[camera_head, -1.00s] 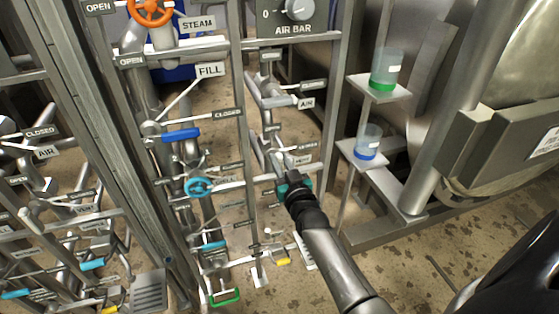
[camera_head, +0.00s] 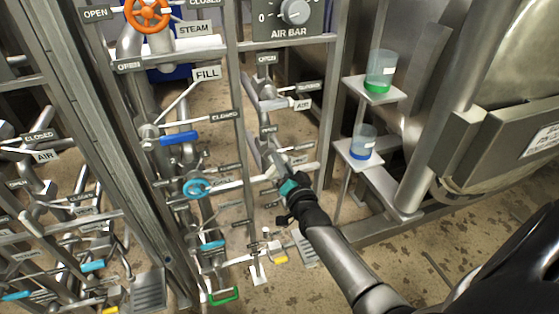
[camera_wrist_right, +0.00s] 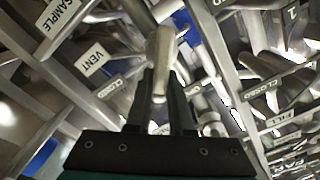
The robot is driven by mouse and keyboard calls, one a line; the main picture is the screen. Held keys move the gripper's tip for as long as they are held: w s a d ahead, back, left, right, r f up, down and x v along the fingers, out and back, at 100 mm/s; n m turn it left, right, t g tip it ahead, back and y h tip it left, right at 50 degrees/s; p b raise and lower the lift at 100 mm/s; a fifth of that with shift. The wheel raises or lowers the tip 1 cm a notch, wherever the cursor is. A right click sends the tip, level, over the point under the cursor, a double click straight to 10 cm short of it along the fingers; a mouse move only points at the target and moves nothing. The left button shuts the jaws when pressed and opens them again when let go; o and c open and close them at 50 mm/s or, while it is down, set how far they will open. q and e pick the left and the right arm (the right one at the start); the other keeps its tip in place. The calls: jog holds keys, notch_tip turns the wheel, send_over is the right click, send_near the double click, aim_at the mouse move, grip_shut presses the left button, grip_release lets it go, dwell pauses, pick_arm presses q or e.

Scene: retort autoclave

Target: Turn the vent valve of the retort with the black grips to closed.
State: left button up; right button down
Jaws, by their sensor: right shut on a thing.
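My right gripper (camera_head: 283,187) is at the lower middle of the pipe rack in the head view. In the right wrist view its two dark fingers (camera_wrist_right: 160,85) are shut on a pale grey valve lever (camera_wrist_right: 161,48), whose end shows between and beyond them. A VENT sign (camera_wrist_right: 93,61) and a CLOSED sign (camera_wrist_right: 110,88) are just left of the lever. The lever's exact angle is hard to tell, and the gripper hides part of it. No black grip shows clearly on the held lever. My left gripper is not in view.
A SAMPLE sign (camera_wrist_right: 61,17) is near the VENT sign. Two small shelves with a green-based cup (camera_head: 381,70) and a blue-based cup (camera_head: 363,141) stand to the right.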

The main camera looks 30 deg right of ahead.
jog(key=m, duration=0.3)
jog(key=shift+s+d+f+m+b, duration=0.1)
jog(key=shift+d+f+m+b, duration=0.1)
jog(key=shift+f+m+b, duration=0.15)
jog(key=shift+m, duration=0.45)
jog(key=shift+d+f+m+b, duration=0.1)
jog(key=shift+f+m+b, duration=0.1)
jog(key=shift+m, duration=0.4)
jog(key=shift+f+m+b, duration=0.1)
jog(key=shift+m+b, duration=0.1)
jog(key=shift+m, duration=0.4)
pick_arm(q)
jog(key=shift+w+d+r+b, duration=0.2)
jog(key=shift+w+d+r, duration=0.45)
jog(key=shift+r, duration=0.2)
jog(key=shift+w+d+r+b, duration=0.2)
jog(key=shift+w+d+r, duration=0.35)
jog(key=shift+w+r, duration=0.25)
pick_arm(e)
jog(key=shift+f+m, duration=0.15)
jog(key=shift+m, duration=1.25)
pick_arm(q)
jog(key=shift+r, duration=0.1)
pick_arm(e)
jog(key=c, duration=0.8)
grip_release()
